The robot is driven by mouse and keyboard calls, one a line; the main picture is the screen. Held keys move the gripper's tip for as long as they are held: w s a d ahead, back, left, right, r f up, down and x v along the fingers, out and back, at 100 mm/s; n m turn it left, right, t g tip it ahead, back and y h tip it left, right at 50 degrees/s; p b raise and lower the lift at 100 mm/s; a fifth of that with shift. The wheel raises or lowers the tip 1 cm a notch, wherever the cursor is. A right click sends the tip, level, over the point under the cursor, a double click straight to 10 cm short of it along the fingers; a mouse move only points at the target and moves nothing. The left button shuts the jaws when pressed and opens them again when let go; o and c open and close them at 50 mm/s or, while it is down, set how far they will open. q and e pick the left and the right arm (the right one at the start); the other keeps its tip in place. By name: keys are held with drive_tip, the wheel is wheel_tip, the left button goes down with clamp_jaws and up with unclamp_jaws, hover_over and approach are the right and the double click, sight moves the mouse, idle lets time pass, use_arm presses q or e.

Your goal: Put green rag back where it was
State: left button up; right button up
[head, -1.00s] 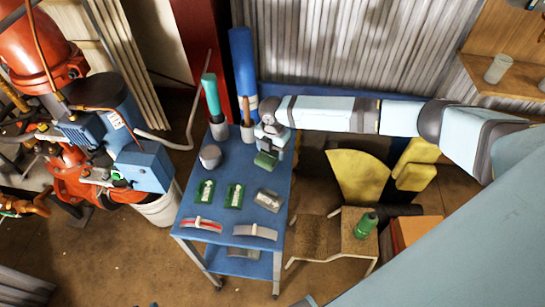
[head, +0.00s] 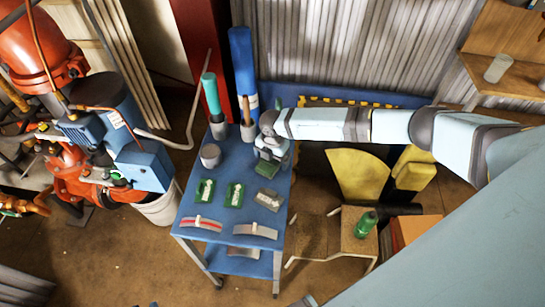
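The green rag (head: 267,169) is a small dark green piece at the right edge of the blue cart's top (head: 221,172). My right gripper (head: 268,158) is directly over and against it in the picture, pointing down, with the arm reaching in from the right. The fingertips are small and partly hidden, so I cannot tell whether they still grip the rag. Two green pieces with white arrows (head: 205,193) (head: 235,195) and a grey one with an arrow (head: 269,200) lie nearer the front. My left gripper is not in view.
A grey cup (head: 210,156) and holders with a teal-handled tool (head: 211,95) and a brown-handled tool (head: 246,110) stand on the cart. Curved pieces (head: 202,223) (head: 255,230) lie at its front edge. A stool with a green bottle (head: 366,224) stands to the right.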

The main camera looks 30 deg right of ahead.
wheel_tip(320, 180, up, 12)
drive_tip(key=s+a+f+m+y, duration=0.1)
drive_tip(key=s+a, duration=0.1)
drive_tip(key=a, duration=0.2)
drive_tip(key=s+a+f+m+t+y, duration=0.1)
drive_tip(key=s+a+f, duration=0.1)
drive_tip(key=a, duration=0.2)
drive_tip(key=s+a+f+t+y+b, duration=0.1)
drive_tip(key=s+a+f, duration=0.1)
drive_tip(key=a, duration=0.3)
drive_tip(key=shift+s+a+m+y, duration=0.1)
drive_tip(key=shift+s+m+y, duration=0.15)
drive_tip(key=shift+m+y, duration=0.15)
drive_tip(key=s+a+m+t+y, duration=0.1)
drive_tip(key=s+m+t, duration=0.1)
drive_tip(key=s+m, duration=0.1)
drive_tip(key=s+a+f+m+t+y, duration=0.1)
drive_tip(key=s+a+m+t, duration=0.1)
drive_tip(key=s+m, duration=0.1)
drive_tip(key=s+a+f+m+t, duration=0.1)
drive_tip(key=s+a+m+t, duration=0.1)
drive_tip(key=s+m, duration=0.2)
drive_tip(key=shift+m+y, duration=0.4)
drive_tip(key=shift+m, duration=0.1)
drive_tip(key=s+d+f+m+t+h, duration=0.3)
drive_tip(key=s+d+m, duration=0.4)
drive_tip(key=s+d, duration=0.1)
drive_tip(key=shift+s+f, duration=0.4)
drive_tip(key=shift+s, duration=0.3)
